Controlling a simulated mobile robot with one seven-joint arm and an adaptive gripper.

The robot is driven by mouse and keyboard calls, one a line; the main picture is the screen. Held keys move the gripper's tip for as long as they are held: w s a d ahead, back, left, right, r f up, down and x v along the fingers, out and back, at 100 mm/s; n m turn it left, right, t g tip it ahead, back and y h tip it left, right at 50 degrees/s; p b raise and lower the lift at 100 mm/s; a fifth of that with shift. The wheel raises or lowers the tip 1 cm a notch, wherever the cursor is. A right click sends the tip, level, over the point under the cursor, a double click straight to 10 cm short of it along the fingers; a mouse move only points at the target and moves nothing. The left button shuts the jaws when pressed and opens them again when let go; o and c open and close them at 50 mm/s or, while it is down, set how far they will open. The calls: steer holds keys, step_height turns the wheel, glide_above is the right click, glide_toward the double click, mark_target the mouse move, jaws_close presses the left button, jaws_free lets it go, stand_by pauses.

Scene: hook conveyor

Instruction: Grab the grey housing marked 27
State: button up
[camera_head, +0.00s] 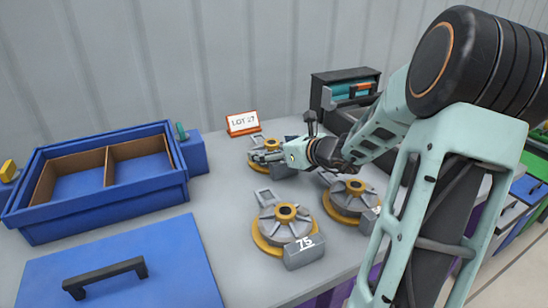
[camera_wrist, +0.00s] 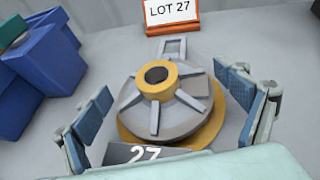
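The grey housing marked 27 (camera_wrist: 185,117) sits on a yellow ring base on the grey table, with a yellow hub in its middle. Its 27 label block shows at the bottom of the wrist view, partly cut off by my own wrist. My gripper (camera_wrist: 168,112) is open, with one blue-padded finger on each side of the housing and gaps between pads and housing. In the head view my gripper (camera_head: 268,157) is over the back housing, which it partly hides. A LOT 27 sign (camera_head: 243,123) stands just behind that housing.
A housing marked 75 (camera_head: 284,222) stands in front, and another housing (camera_head: 350,196) to the right is partly hidden by my arm. A blue divided bin (camera_head: 105,198) and a blue lid with a black handle (camera_head: 170,265) are at left. A dark toolbox (camera_head: 335,85) is at the back.

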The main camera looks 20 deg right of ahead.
steer(key=c, duration=1.5)
steer(key=shift+c, duration=0.2)
steer(key=shift+r, duration=0.2)
